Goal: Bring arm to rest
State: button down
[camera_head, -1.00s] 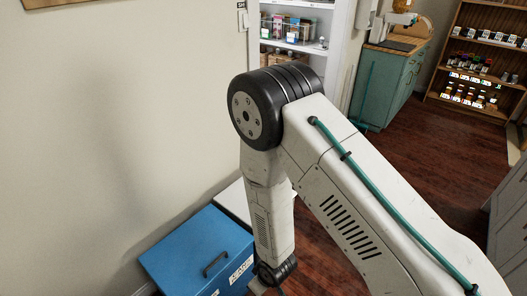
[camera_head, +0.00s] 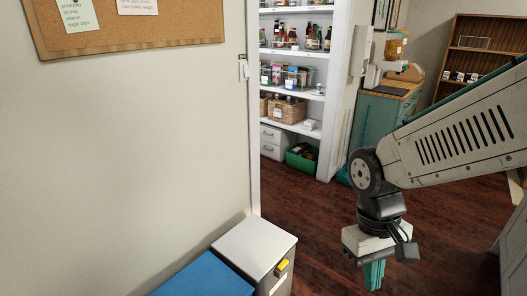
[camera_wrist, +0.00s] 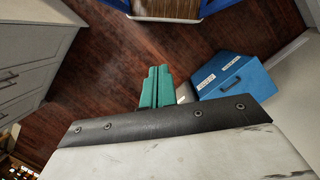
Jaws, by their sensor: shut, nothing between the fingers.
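My gripper (camera_head: 373,275) hangs at the lower right of the head view, below the end of my white arm. Its teal fingers point down over the dark wood floor. In the wrist view my gripper (camera_wrist: 156,88) shows its teal fingers side by side, pressed together with nothing between them. The arm comes in from the right edge of the head view and is bent at the wrist joint.
A blue box (camera_head: 205,278) and a white-topped bin (camera_head: 256,246) stand by the wall at the lower middle. White shelves (camera_head: 300,92) with bottles and baskets stand behind. A teal cabinet (camera_head: 384,118) is behind the arm. Wood floor (camera_head: 310,225) lies clear between.

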jog(key=s+d+r+m+t, duration=0.1)
jog(key=s+d+r+t, duration=0.1)
jog(key=r, duration=0.3)
jog(key=s+d+r+m+t+y, duration=0.1)
jog(key=s+d+r+m+t, duration=0.1)
jog(key=s+d+r, duration=0.2)
jog(key=shift+s+d+r, duration=0.35)
jog(key=shift+s+r, duration=0.05)
jog(key=shift+r, duration=0.8)
